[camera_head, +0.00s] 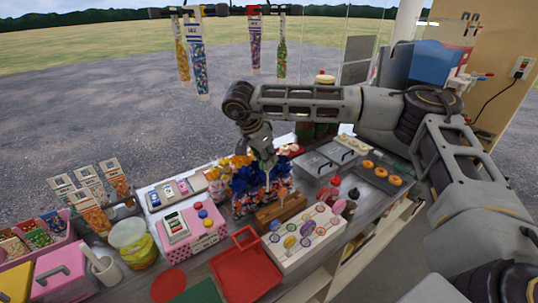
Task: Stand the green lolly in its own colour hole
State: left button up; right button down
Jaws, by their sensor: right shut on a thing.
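My left gripper is out of view.
Dark blue bunches (245,187) crowd the gripper's left. A red tray (246,270) lies in front, a pink box (195,235) to the left, and doughnuts (381,173) on a tray at right.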

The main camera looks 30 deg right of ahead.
jog(key=shift+a+m, duration=0.25)
jog(key=shift+m, duration=0.05)
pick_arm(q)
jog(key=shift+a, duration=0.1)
pick_arm(e)
jog(key=shift+m, duration=0.3)
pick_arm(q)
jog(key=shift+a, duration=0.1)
pick_arm(e)
jog(key=shift+f, duration=0.15)
